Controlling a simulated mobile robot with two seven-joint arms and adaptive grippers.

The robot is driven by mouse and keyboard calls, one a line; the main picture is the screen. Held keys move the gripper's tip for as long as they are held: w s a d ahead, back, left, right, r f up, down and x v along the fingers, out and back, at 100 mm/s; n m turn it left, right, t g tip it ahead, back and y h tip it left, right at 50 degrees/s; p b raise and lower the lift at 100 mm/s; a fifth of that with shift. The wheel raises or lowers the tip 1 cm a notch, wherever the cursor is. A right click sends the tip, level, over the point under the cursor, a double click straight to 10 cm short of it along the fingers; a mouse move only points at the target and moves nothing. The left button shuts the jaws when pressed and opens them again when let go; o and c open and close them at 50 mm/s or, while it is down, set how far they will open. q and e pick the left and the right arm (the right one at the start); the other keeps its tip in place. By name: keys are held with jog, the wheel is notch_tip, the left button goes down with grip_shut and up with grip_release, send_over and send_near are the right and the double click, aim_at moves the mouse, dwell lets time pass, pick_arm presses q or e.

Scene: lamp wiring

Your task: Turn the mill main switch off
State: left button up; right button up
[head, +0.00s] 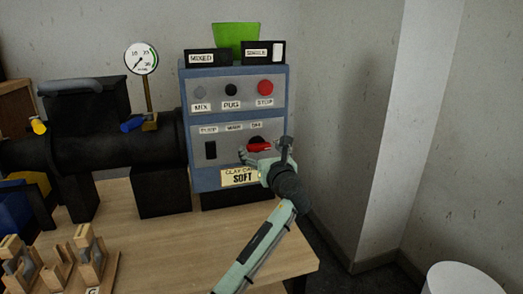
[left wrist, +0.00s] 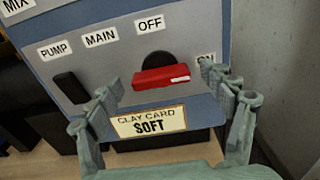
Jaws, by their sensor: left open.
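The main switch (head: 258,147) is a red handle on a black round base in the lower part of the blue control panel. In the left wrist view the red handle (left wrist: 160,77) lies nearly level, its right end towards a partly hidden label that seems to read ON. The OFF label (left wrist: 149,24) is above the base. My left gripper (head: 265,150) is open in front of the switch. In the left wrist view its fingers (left wrist: 160,82) stand on either side of the handle, apart from it as far as I can see. My right gripper is out of view.
A black pump rocker (head: 210,150) is left of the switch. Mix, pug and red stop (head: 265,87) buttons are above. A clay card (head: 240,177) reading SOFT is below. Wooden stands (head: 92,262) are at the front left. Wall is right of the panel.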

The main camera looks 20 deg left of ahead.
pick_arm(q)
jog(key=c, duration=1.2)
jog(key=shift+o, duration=0.2)
